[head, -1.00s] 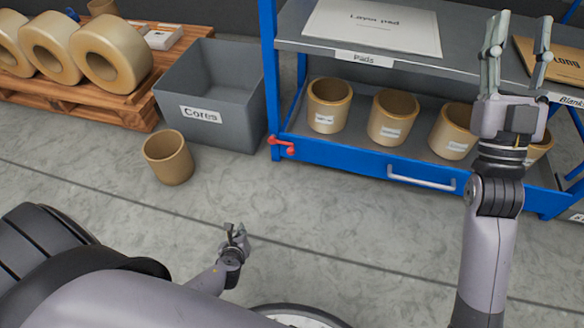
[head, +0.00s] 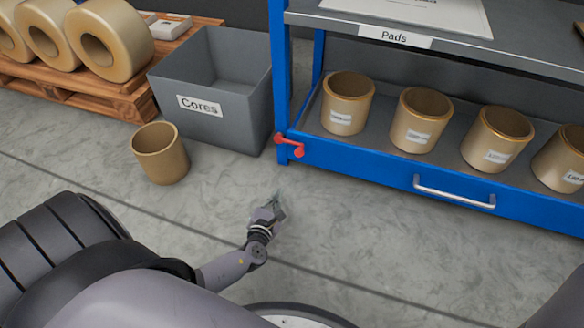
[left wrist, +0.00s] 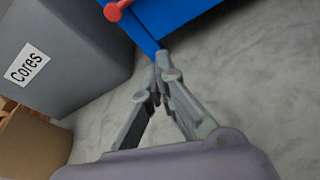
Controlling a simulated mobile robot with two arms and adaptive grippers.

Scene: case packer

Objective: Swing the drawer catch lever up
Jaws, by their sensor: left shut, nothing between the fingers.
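My right gripper is out of both views.
A grey Cores bin (head: 212,110) stands left of the rack, with a tan core (head: 160,155) on the floor before it. Several tan pots stand in the drawer, which has a silver handle (head: 455,196). A pallet with rolls (head: 120,105) is at back left.

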